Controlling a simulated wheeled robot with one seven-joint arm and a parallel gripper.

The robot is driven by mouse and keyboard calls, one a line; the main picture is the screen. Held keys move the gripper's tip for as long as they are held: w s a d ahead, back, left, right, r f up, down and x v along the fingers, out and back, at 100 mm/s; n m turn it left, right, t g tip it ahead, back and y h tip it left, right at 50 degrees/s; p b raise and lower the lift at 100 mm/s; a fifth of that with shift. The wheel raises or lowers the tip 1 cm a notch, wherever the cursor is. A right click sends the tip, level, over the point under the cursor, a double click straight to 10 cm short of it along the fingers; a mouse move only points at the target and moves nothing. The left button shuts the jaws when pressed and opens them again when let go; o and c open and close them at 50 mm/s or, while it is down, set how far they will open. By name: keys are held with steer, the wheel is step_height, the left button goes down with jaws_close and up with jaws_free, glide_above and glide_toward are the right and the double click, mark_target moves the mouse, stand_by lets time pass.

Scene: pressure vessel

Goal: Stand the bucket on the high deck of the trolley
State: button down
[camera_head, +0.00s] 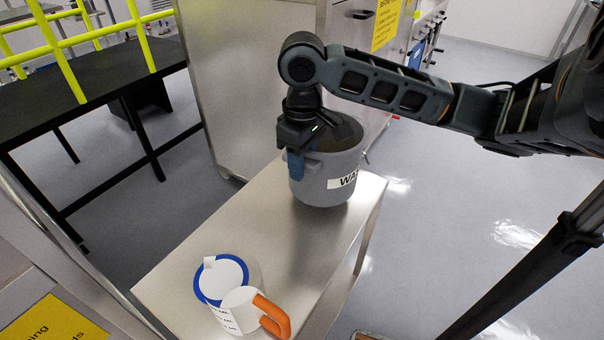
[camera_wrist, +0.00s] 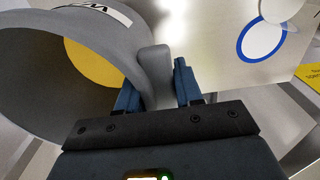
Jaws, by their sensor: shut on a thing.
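The grey bucket (camera_head: 325,180) with a white label is at the far end of a steel-topped surface (camera_head: 245,235), which seems to be the trolley's high deck. It looks upright; I cannot tell whether its base touches the deck. My gripper (camera_head: 293,160) is at the bucket's left rim. In the wrist view my gripper (camera_wrist: 157,90) has its two blue fingers on either side of the wall of the bucket (camera_wrist: 35,75), shut on it. A yellow patch shows inside the bucket.
A steel cabinet (camera_head: 240,80) is behind. A black platform with yellow rails (camera_head: 90,105) is at left. The floor at right is open.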

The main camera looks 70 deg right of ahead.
steer(key=shift+f, duration=2)
steer(key=shift+f, duration=0.2)
steer(key=c, duration=0.7)
jaws_free()
steer(key=shift+c, duration=0.2)
steer(key=shift+r, duration=0.1)
